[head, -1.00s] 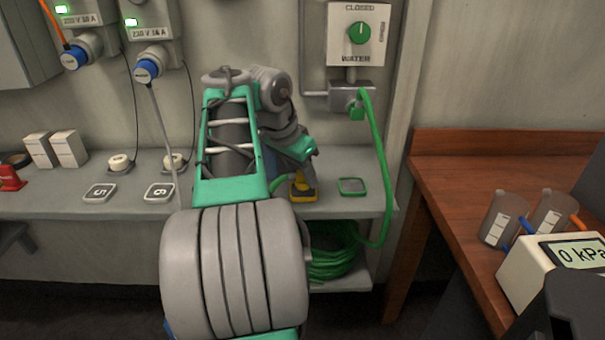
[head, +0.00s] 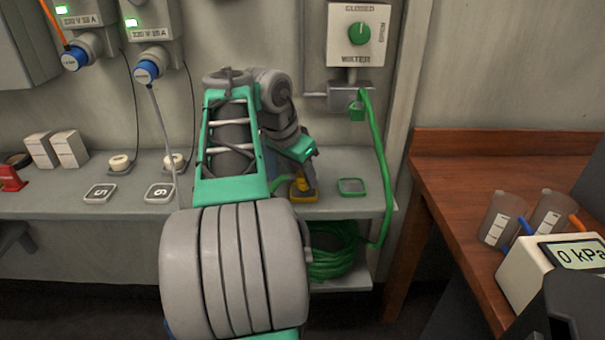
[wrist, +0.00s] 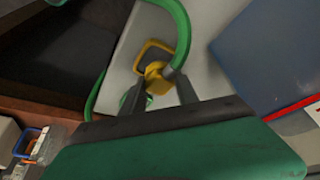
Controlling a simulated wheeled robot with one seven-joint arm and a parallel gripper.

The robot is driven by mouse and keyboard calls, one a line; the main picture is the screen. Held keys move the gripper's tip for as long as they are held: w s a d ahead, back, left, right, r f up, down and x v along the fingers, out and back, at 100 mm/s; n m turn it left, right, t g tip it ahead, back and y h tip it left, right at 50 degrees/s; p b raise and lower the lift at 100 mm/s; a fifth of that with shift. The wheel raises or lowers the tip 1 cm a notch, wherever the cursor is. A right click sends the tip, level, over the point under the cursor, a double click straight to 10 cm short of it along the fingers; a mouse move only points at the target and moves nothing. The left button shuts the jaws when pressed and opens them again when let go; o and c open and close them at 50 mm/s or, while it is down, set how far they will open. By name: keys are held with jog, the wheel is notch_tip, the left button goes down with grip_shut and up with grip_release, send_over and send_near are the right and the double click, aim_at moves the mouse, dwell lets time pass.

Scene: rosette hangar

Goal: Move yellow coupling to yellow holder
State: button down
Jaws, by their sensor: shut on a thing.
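The yellow coupling (wrist: 154,71) is between my gripper's fingertips (wrist: 160,88) in the wrist view, at the end of a green hose (wrist: 183,35). The yellow holder (wrist: 147,47), a square yellow frame on the grey shelf, shows just beyond the coupling. In the head view my gripper (head: 308,174) points down over the yellow holder (head: 303,198), with the coupling largely hidden by my arm and fingers. The coupling is at or just over the holder's near part; I cannot tell whether it touches or sits in it.
An empty green square holder (head: 352,187) lies to the right on the shelf (head: 345,160). A green hose (head: 380,160) hangs from the water outlet to a coil (head: 335,262) below. A wooden table (head: 450,190) with a gauge box (head: 545,270) stands at the right.

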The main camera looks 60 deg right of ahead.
jog(key=shift+f+b, duration=0.5)
jog(key=shift+f, duration=0.1)
jog(key=c, duration=0.8)
grip_release()
jog(key=shift+r, duration=0.1)
jog(key=shift+c, duration=0.2)
jog(key=s+p+v, duration=0.1)
jog(key=p+v, duration=0.3)
jog(key=v, duration=0.3)
jog(key=shift+w+a+r+p, duration=0.2)
jog(key=shift+w+r+p, duration=0.15)
jog(key=shift+w, duration=0.2)
